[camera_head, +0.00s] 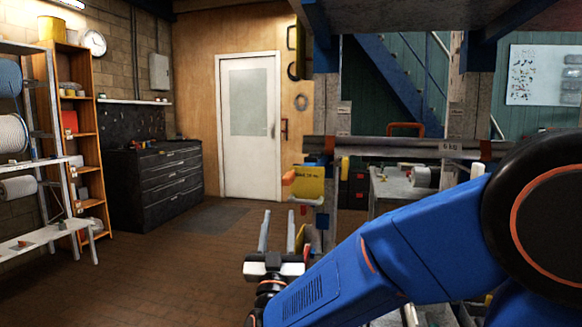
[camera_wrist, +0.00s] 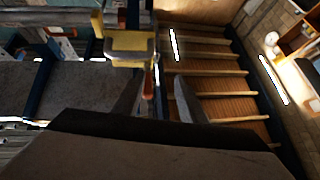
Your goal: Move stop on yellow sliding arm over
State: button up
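A yellow plate (camera_head: 310,183) with black lettering, apparently part of the yellow sliding arm, hangs by the grey post. An orange piece (camera_head: 288,177), perhaps the stop, sticks out at its left end. My gripper (camera_head: 279,216) is below and left of the plate, with its two fingers apart and pointing up; nothing is visibly held. In the wrist view a yellow block (camera_wrist: 128,42) lies beyond the fingertips, toward the left finger. An orange-brown piece (camera_wrist: 149,80) shows between the fingers of my gripper (camera_wrist: 158,77); I cannot tell its distance.
A grey horizontal bar (camera_head: 400,147) marked 6 KG crosses above the plate. A metal workbench (camera_head: 400,187) stands behind the post. My blue arm fills the lower right. A shelf rack (camera_head: 50,150) and black drawers (camera_head: 158,182) stand left. The brown floor (camera_head: 175,270) between is open.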

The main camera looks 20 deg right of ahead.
aim_at(289, 173)
jog(key=w+d+r+h, duration=0.1)
jog(key=w+r, duration=0.1)
jog(key=r, duration=0.2)
jog(key=w+d+r+m+h, duration=0.1)
jog(key=w+d+r+h, duration=0.1)
jog(key=r, duration=0.2)
jog(key=w+d+r+m+h, duration=0.1)
jog(key=w+d+r+h, duration=0.1)
jog(key=w+r, duration=0.1)
jog(key=shift+d+r, duration=0.1)
jog(key=shift+r, duration=0.8)
grip_shut()
